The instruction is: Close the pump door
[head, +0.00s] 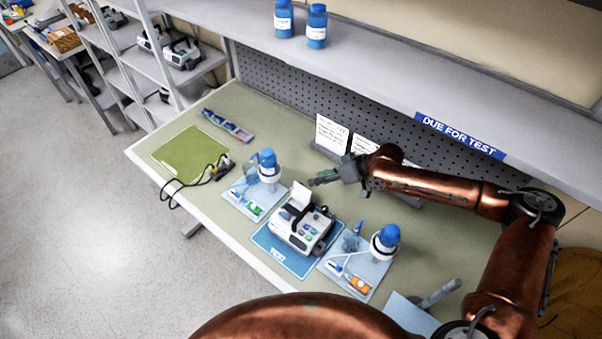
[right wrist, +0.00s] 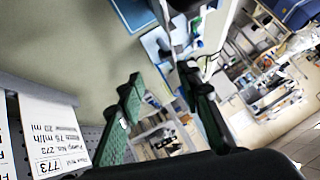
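The pump (head: 300,232) is a white and grey unit with a dark handle on its right side. It sits on the blue TEST mat (head: 290,262). A white panel (head: 299,196), which looks like its door, stands raised at the pump's back edge. My right gripper (head: 314,181) is above the table just behind and to the right of this panel, apparently not touching it. In the right wrist view its two green fingers (right wrist: 160,80) are spread with nothing between them. My left gripper is not in view.
Trays with blue-capped bottles stand left (head: 267,166) and right (head: 386,240) of the pump. White cards (head: 331,134) stand behind, near the pegboard. A shelf (head: 400,85) overhangs the back. A green mat (head: 188,153) and a black cable lie at left.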

